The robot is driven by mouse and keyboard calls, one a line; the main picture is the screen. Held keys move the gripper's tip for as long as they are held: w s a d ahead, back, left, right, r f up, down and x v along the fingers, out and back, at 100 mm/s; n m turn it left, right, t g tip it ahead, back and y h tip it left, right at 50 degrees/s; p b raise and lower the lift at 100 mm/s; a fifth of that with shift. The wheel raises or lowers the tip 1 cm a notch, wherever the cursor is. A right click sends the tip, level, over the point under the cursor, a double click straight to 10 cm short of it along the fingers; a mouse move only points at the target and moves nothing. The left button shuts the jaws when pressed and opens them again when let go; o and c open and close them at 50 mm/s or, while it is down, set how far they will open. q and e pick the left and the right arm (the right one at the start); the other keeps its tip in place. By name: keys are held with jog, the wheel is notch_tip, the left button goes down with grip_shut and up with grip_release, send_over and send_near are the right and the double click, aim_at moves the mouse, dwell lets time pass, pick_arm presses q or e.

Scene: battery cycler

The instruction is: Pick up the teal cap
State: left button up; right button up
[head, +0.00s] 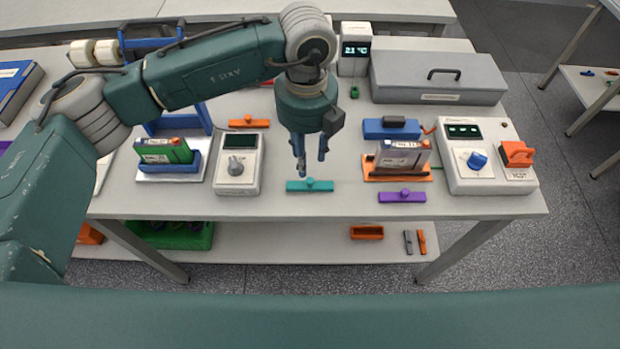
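The teal cap (311,185) lies on the tabletop near its front edge, in the middle of the head view. It is a flat bar with a small knob on top. My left gripper (311,168) points down just above and behind the cap, with its fingers apart. Nothing shows between the fingers. I cannot tell the exact height of the fingertips over the cap. My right gripper is not in the view.
A purple cap (402,196) lies to the right. A grey meter with a knob (236,172) stands left, and an orange cradle with a battery (402,156) stands right. A cycler box (483,180) is farther right. The tabletop around the teal cap is clear.

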aim_at(310, 180)
pick_arm(q)
notch_tip(310, 180, down, 3)
jog(key=shift+f+p, duration=0.1)
jog(key=shift+p, duration=0.25)
jog(key=f+p, duration=0.1)
jog(key=f, duration=0.1)
jog(key=f+p, duration=0.1)
jog(key=f, duration=0.1)
jog(key=shift+s+d+p, duration=0.15)
jog(key=shift+d+p, duration=0.15)
jog(key=shift+p, duration=0.05)
jog(key=shift+f, duration=0.65)
grip_shut()
